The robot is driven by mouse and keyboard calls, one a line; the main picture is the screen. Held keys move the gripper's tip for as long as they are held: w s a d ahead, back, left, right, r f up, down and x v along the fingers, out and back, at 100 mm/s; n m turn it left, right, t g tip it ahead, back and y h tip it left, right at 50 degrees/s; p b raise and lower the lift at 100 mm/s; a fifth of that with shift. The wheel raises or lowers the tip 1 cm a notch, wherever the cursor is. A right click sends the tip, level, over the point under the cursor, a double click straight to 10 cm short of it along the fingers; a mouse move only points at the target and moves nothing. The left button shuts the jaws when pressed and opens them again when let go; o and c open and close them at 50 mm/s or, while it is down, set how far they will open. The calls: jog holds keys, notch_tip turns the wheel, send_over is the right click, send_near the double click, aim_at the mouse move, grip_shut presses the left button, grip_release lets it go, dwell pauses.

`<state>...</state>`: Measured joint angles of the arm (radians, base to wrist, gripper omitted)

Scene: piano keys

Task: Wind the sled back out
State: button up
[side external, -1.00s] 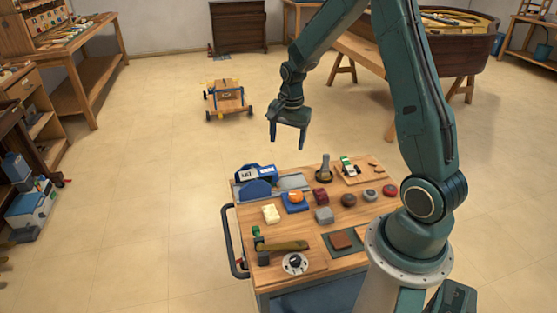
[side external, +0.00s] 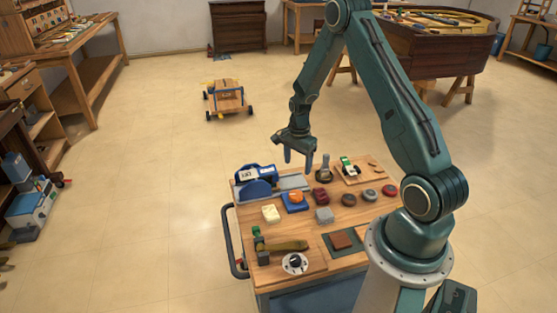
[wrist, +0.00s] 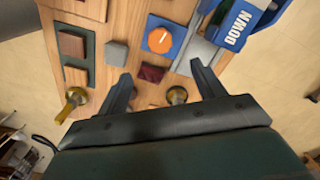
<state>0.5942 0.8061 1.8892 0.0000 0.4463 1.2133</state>
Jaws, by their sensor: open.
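A blue unit (side external: 256,176) with a white label stands at the back left of the cart; the label reads DOWN on the blue unit (wrist: 262,12) in the wrist view. A grey plate (side external: 294,182) lies beside it. In front is an orange knob (side external: 296,197) on a blue base; the knob (wrist: 159,40) shows a white pointer line in the wrist view. I cannot tell which part is the sled. My gripper (side external: 300,164) is open and empty above the back of the cart. In the wrist view its fingertips (wrist: 161,70) straddle the view of a dark red block (wrist: 151,72).
The wooden cart top (side external: 225,216) also holds a grey block (side external: 324,215), a cream block (side external: 271,214), a lever with an olive handle (side external: 288,246), a black-and-white dial (side external: 295,263) and a standing grey handle (side external: 323,168). Open floor surrounds the cart.

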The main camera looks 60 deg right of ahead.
aim_at(296, 194)
jog(key=shift+f, duration=6.7)
jog(key=c, duration=1)
